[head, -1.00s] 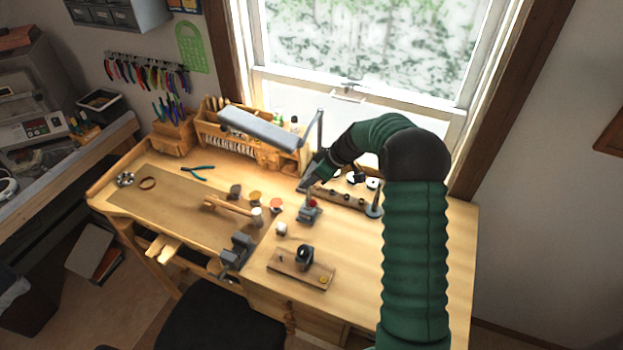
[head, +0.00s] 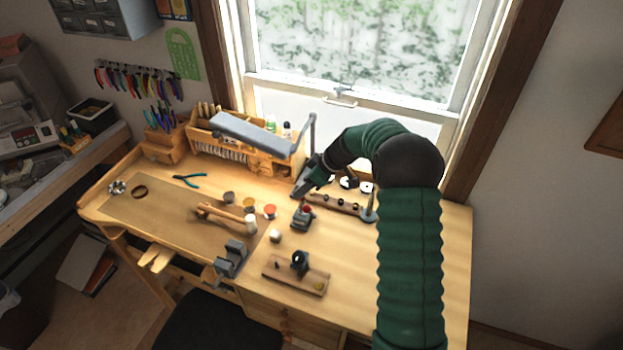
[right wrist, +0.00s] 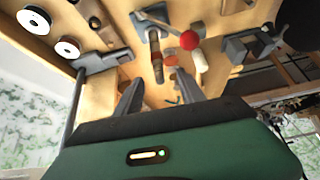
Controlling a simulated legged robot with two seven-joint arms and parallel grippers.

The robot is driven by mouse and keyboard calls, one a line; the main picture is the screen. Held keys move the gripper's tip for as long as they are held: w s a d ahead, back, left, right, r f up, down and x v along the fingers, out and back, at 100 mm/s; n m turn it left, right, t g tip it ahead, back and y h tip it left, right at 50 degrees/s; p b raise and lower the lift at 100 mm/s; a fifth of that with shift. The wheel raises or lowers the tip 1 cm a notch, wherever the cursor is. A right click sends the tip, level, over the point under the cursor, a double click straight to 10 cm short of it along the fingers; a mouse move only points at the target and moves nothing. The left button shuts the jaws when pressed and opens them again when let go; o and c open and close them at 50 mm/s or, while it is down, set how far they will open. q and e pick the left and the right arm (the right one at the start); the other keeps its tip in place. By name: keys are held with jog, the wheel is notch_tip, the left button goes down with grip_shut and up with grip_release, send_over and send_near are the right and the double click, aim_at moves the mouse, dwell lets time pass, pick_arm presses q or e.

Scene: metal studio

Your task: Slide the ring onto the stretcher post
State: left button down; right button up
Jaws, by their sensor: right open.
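The grey stretcher (head: 302,217) with a red ball on its handle stands on the bench near the middle of the head view. In the right wrist view, its banded brown post (right wrist: 155,50) stands beside the red ball (right wrist: 189,40). I cannot tell whether one of those bands is the separate ring. A brown ring-shaped piece (head: 140,192) lies on the bench mat at the far left. My right gripper (head: 298,192) is just behind the stretcher. In the wrist view its fingers (right wrist: 160,88) are apart, with nothing visibly held between them. My left gripper is out of view.
A wooden mallet (head: 225,217) and small pots lie left of the stretcher. A grey vise (head: 232,258) is at the front edge, and a wooden board (head: 297,278) with a dark block is in front. A grey lamp (head: 252,134) hangs behind.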

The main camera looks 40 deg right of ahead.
jog(key=b+v, duration=0.3)
jog(key=v, duration=1.3)
jog(key=shift+d+b, duration=0.2)
jog(key=shift+b, duration=0.2)
